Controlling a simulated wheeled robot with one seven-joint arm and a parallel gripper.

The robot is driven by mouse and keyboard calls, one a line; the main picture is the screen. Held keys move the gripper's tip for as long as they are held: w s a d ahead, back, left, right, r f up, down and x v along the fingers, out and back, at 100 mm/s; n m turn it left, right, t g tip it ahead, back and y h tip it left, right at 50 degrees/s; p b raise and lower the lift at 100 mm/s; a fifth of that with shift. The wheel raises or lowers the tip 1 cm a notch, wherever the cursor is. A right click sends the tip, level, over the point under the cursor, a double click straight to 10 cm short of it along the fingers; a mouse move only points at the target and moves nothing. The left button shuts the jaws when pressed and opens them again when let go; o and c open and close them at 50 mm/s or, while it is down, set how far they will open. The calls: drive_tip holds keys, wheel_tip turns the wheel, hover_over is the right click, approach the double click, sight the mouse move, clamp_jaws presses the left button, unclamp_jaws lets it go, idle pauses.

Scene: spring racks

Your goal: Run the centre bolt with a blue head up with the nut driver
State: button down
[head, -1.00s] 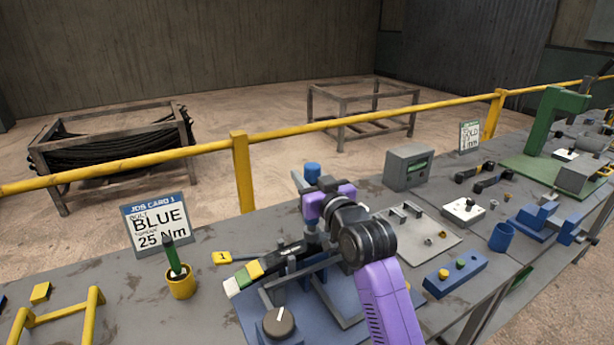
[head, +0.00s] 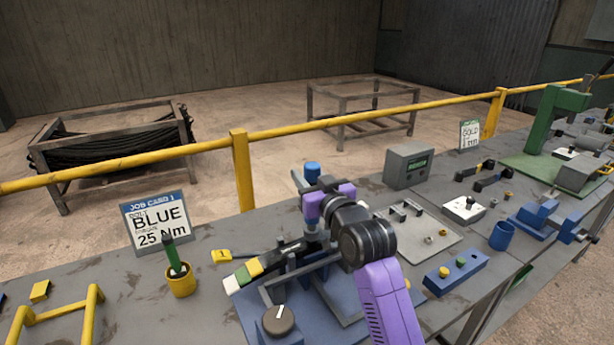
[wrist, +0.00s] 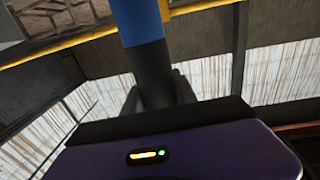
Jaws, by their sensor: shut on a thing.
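My gripper (head: 328,190) is shut on the nut driver, whose blue handle (head: 312,170) stands up above the jaws in the head view. In the wrist view the nut driver (wrist: 142,30) shows as a blue handle over a dark shaft between the fingers. It is held roughly upright over the blue spring-rack fixture (head: 250,318). A striped stack of leaves (head: 255,268) with white, yellow and green end parts lies on the fixture.
A job card (head: 158,222) reads BLUE, 25 Nm. A yellow cup (head: 181,284) with a green-handled tool stands left of the fixture. A dial (head: 278,320) sits at its front. A grey plate (head: 430,238) and a blue button box (head: 456,273) lie to the right.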

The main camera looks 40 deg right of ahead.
drive_tip(key=shift+f+b, duration=0.35)
drive_tip(key=shift+f, duration=0.45)
idle(1.2)
drive_tip(key=shift+r, duration=0.1)
wheel_tip(320, 180, up, 7)
drive_tip(key=p, duration=0.5)
drive_tip(key=shift+r+p, duration=0.2)
drive_tip(key=shift+p, duration=0.2)
idle(0.4)
